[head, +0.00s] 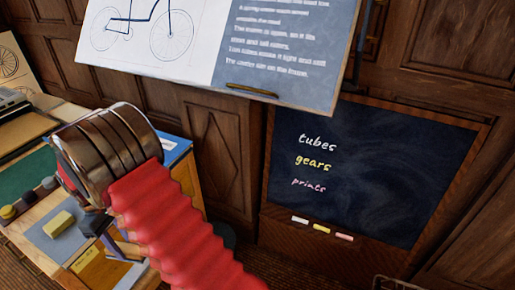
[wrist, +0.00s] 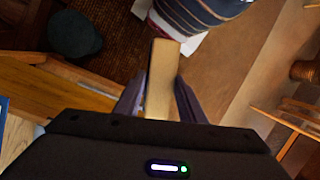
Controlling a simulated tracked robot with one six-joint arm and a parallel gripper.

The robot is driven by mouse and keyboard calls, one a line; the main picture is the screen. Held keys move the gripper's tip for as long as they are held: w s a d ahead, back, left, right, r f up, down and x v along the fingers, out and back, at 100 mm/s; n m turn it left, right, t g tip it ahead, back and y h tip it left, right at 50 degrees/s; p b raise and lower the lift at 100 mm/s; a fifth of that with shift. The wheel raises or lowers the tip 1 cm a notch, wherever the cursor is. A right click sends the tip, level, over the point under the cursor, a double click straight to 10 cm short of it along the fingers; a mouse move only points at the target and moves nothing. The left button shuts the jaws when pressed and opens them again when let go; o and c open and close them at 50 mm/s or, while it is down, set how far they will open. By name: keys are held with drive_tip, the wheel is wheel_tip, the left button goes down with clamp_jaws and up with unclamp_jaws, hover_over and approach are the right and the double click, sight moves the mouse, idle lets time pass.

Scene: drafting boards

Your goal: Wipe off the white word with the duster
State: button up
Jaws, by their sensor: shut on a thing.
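A dark chalkboard (head: 420,150) leans at the right in the head view. The white word "tubes" (head: 317,143) is at the top of its writing, above the yellow "gears" (head: 313,163) and the pink "prints" (head: 309,185). My gripper (wrist: 158,85) is shut on a long tan block (wrist: 161,65), which looks like the duster; its far end sticks out past the fingers. In the head view my gripper (head: 122,248) is at lower left, over the desk's front area and well apart from the chalkboard. There the held block is mostly hidden by my red arm.
White, yellow and pink chalks (head: 321,229) lie on the board's ledge. A tilted drawing board (head: 215,60) hangs above. A yellow block (head: 58,224) lies on the desk at left. A dark round thing (wrist: 75,35) stands on the floor.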

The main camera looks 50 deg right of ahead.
drive_tip(key=shift+d, duration=0.35)
drive_tip(key=shift+d, duration=0.2)
drive_tip(key=s+d+r+m+h, duration=0.1)
drive_tip(key=s+d+h, duration=0.4)
drive_tip(key=d, duration=1.6)
drive_tip(key=s+d+r+m+t+h, duration=0.1)
drive_tip(key=s+d+h, duration=0.4)
drive_tip(key=d, duration=1.6)
drive_tip(key=s+d+r+m+h, duration=0.1)
drive_tip(key=s+d+h, duration=0.4)
drive_tip(key=d, duration=1.7)
drive_tip(key=s+m, duration=0.1)
drive_tip(key=s, duration=0.2)
drive_tip(key=shift+m+t+h, duration=0.4)
drive_tip(key=shift+d, duration=0.2)
drive_tip(key=shift+w+d+f, duration=0.1)
drive_tip(key=shift+w+d, duration=0.1)
drive_tip(key=shift+d, duration=0.7)
drive_tip(key=shift+w+d+f, duration=0.1)
drive_tip(key=shift+w+d, duration=0.05)
drive_tip(key=shift+d, duration=0.8)
drive_tip(key=shift+w+d+f, duration=0.1)
drive_tip(key=shift+w+d, duration=0.1)
drive_tip(key=shift+d, duration=0.7)
drive_tip(key=shift+w+d+f, duration=0.1)
drive_tip(key=shift+d, duration=0.65)
